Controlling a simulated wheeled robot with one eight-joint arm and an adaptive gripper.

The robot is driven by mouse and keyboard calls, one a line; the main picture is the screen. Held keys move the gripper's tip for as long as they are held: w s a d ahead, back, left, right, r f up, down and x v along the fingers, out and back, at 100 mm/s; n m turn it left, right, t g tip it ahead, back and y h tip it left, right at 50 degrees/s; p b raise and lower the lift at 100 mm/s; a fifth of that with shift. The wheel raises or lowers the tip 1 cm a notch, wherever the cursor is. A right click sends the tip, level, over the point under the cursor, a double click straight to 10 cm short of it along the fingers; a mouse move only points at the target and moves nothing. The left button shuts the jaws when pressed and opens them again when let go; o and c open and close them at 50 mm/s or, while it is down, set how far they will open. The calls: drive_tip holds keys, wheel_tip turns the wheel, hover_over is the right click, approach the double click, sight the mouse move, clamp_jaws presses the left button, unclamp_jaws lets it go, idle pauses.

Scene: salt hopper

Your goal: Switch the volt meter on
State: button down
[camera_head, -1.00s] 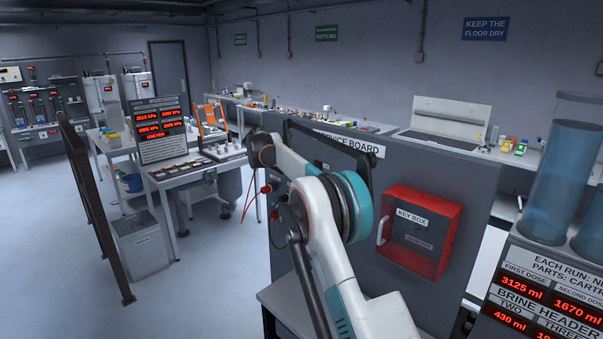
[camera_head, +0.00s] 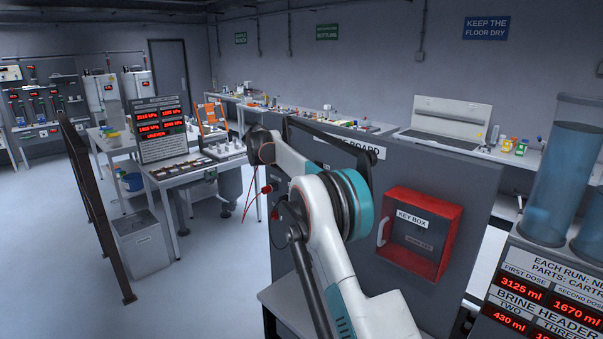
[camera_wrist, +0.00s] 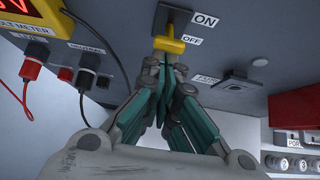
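In the wrist view the volt meter (camera_wrist: 38,14) is a yellow box with a red display, cut off at the upper left. A switch with a yellow handle (camera_wrist: 168,45) sits on a black plate beside the ON and OFF labels; its handle points down, level with OFF. My gripper (camera_wrist: 166,72) has its teal fingers together just below the handle. The tips are very close to the handle; I cannot tell whether they touch.
Red and black plugs with cables (camera_wrist: 87,70) hang under the volt meter, left of my gripper. A fuse holder (camera_wrist: 232,86) is at the right. In the head view an open-fronted red key box (camera_head: 420,233) is on the board, right of my arm.

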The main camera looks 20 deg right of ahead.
wheel_tip(320, 180, down, 4)
drive_tip(key=a+b, duration=0.2)
drive_tip(key=b, duration=0.1)
drive_tip(key=d+r+p+v, duration=0.1)
drive_tip(key=v, duration=0.9)
drive_tip(key=shift+r+p, duration=0.15)
drive_tip(key=shift+p, duration=0.15)
drive_tip(key=shift+s, duration=0.1)
drive_tip(key=shift+s, duration=0.1)
